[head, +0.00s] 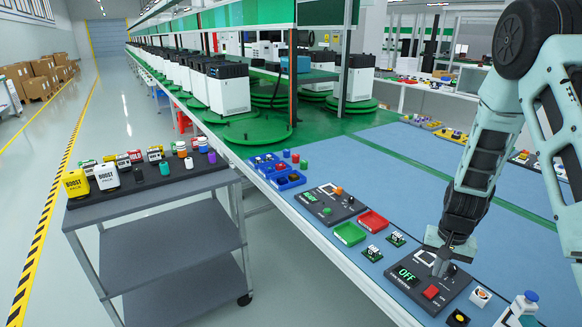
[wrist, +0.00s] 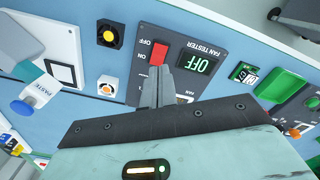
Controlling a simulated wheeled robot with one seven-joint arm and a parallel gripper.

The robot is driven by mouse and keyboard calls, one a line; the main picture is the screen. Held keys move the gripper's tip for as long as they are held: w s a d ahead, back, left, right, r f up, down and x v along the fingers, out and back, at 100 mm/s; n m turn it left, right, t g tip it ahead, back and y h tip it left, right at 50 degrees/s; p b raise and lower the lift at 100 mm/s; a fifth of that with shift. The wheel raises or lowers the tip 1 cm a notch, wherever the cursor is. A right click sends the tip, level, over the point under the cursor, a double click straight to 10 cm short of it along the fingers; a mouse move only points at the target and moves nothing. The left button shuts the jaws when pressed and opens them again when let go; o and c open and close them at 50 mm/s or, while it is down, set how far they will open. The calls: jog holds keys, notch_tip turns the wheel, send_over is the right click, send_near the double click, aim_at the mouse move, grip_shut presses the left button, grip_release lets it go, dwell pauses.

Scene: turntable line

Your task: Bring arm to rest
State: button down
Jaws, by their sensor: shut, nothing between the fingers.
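My arm reaches down from the right in the head view, and my gripper (head: 440,266) is over the fan tester (head: 410,292) on the blue bench mat. In the wrist view my gripper (wrist: 158,72) is shut and empty, its fingertips close to the red switch (wrist: 158,52) of the fan tester (wrist: 212,28). I cannot tell whether the fingertips touch the switch. The tester's display reads OFF. The switch also shows in the head view as a red block (head: 431,292).
A fan (wrist: 110,34) and a white part with an orange centre (wrist: 109,86) lie beside the tester. Red (head: 373,222) and green (head: 349,234) trays lie left of the tester. A grey cart (head: 150,215) stands apart.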

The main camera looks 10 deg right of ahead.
jog(key=s+a+r+n+y, duration=0.15)
jog(key=a+r+n, duration=0.25)
jog(key=a+r, duration=0.55)
jog(key=s+a+r+n, duration=0.2)
jog(key=a+r+n, duration=0.2)
jog(key=a, duration=1.1)
jog(key=s+a+r+n, duration=0.3)
jog(key=s+a+n, duration=0.1)
jog(key=s, duration=0.4)
jog(key=s+a+r+n, duration=0.4)
jog(key=s+a, duration=0.2)
jog(key=s, duration=0.2)
jog(key=shift+h, duration=0.45)
jog(key=shift+d+r, duration=0.1)
